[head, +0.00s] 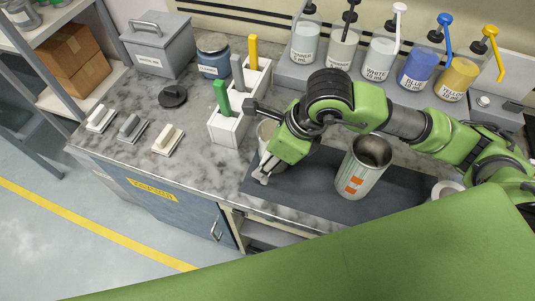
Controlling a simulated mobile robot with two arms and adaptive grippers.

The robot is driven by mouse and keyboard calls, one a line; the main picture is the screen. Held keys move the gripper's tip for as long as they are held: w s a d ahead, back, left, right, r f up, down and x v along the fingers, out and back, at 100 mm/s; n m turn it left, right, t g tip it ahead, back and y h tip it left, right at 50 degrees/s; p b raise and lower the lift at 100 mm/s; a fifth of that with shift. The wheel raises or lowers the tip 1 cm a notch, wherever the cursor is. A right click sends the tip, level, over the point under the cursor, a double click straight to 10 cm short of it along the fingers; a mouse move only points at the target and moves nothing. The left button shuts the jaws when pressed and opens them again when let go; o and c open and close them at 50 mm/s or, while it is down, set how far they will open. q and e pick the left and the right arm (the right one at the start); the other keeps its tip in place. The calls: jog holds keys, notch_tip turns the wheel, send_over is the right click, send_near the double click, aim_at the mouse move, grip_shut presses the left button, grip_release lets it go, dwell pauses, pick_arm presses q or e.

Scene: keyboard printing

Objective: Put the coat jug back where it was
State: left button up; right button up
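A metal jug (362,172) with orange marks on its side stands upright on the dark mat (322,165). Its open top faces up and its inside looks dark. A second pale vessel (265,130) is partly hidden behind my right arm, at the mat's left end. I cannot read a label that tells which one is the coat jug. My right arm comes in from the right and passes behind the metal jug. My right gripper (264,175) points down at the mat's left end, in front of the pale vessel. Whether its fingers hold anything is unclear. My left gripper is out of view.
Pump bottles (381,58) stand along the back. A white holder (228,128) with green, grey and yellow handles stands left of the mat. Small blocks (132,126), a black disc (173,96), a blue-labelled jar (213,60) and a grey box (160,47) sit farther left.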

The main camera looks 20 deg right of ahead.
jog(key=shift+s+a, duration=0.15)
jog(key=o, duration=1.6)
jog(key=shift+f, duration=0.1)
jog(key=shift+w, duration=0.2)
jog(key=shift+r, duration=0.3)
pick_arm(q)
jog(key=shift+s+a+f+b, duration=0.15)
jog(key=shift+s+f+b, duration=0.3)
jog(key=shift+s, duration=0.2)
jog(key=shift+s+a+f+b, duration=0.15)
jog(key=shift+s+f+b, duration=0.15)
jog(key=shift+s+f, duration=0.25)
pick_arm(e)
jog(key=v, duration=1.2)
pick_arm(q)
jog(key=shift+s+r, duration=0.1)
pick_arm(e)
jog(key=shift+f, duration=0.1)
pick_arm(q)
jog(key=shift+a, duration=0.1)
